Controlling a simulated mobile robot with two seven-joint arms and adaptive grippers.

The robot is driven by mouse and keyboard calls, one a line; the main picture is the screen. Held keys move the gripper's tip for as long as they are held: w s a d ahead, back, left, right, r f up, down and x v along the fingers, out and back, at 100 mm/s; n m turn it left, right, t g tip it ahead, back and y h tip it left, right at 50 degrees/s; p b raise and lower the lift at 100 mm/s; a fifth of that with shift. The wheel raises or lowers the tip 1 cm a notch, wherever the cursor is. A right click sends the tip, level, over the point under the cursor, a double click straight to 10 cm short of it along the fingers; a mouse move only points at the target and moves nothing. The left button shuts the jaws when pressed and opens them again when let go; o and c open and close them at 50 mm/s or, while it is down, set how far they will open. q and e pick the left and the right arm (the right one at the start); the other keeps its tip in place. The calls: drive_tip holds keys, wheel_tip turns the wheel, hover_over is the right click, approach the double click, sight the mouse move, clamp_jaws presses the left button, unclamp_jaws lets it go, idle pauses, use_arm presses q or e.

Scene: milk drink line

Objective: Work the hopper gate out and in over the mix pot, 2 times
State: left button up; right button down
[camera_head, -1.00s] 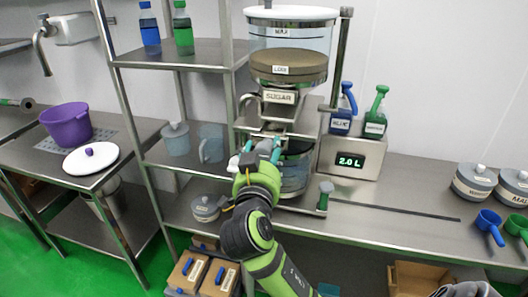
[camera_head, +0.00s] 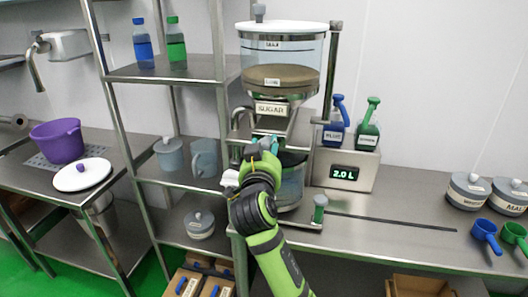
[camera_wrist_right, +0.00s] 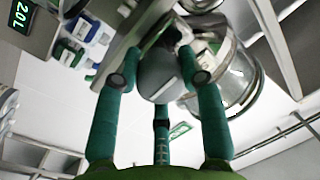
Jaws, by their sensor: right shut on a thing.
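The sugar hopper (camera_head: 282,80) is a clear round bin with a white lid and brown contents, on a stand above the bench. Its metal outlet and gate (camera_head: 277,125) sit below the SUGAR label. My right gripper (camera_head: 264,144) is at the front of the outlet. In the right wrist view its teal fingers (camera_wrist_right: 160,84) close around a grey rounded handle (camera_wrist_right: 158,72) of the gate. The clear mix pot (camera_head: 291,186) stands under the outlet, partly hidden by my right arm. How far the gate is out cannot be told. My left gripper is not in view.
A small green-topped post (camera_head: 319,208) is beside the pot. Shelves with jugs are at left.

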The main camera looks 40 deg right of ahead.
drive_tip(key=c, duration=0.8)
unclamp_jaws()
drive_tip(key=shift+d+r, duration=0.1)
drive_tip(key=shift+o, duration=0.3)
drive_tip(key=shift+w+d, duration=0.1)
drive_tip(key=shift+w, duration=0.1)
drive_tip(key=v, duration=1.2)
